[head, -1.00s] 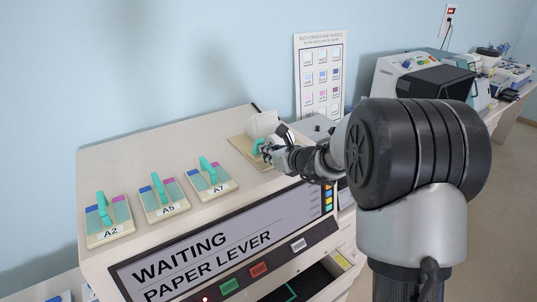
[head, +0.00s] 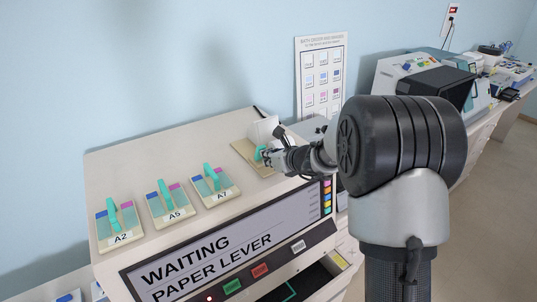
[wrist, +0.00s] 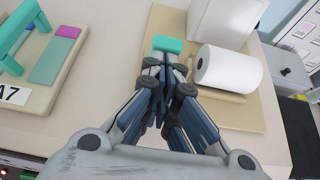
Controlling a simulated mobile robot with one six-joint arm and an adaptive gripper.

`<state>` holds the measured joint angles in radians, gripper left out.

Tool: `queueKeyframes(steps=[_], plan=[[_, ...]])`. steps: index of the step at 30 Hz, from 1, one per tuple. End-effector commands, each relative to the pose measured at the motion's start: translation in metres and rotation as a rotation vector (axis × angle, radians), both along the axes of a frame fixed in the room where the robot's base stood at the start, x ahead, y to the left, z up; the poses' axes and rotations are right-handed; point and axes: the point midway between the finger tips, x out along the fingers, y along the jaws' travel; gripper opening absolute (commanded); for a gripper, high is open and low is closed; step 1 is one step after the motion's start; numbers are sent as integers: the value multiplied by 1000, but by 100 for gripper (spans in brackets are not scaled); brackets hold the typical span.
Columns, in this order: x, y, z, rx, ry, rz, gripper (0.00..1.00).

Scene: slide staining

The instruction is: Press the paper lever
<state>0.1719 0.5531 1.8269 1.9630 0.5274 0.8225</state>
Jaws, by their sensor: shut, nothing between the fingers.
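The paper lever is a small teal block (wrist: 168,44) on a beige base plate beside a white paper roll (wrist: 228,70). It also shows in the head view (head: 260,152), partly covered by my fingertips. My gripper (wrist: 168,62) is shut and empty, its fingertips right at the near edge of the teal block. I cannot tell whether they touch it. In the head view my gripper (head: 268,158) reaches in from the right over the machine top. The machine's screen (head: 225,240) reads "WAITING PAPER LEVER".
Teal-handled slide holders A2 (head: 124,237), A5 (head: 176,215) and A7 (head: 222,195) stand on the machine top (head: 140,160) left of my gripper. A white upright block (wrist: 225,18) stands behind the roll. A poster (head: 321,75) is on the wall.

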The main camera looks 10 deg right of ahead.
Motion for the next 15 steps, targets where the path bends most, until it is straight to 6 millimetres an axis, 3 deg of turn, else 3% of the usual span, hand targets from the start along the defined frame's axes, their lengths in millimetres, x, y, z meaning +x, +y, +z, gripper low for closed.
queueKeyframes(steps=[15], plan=[[8,4,17,-62,152,1,0]])
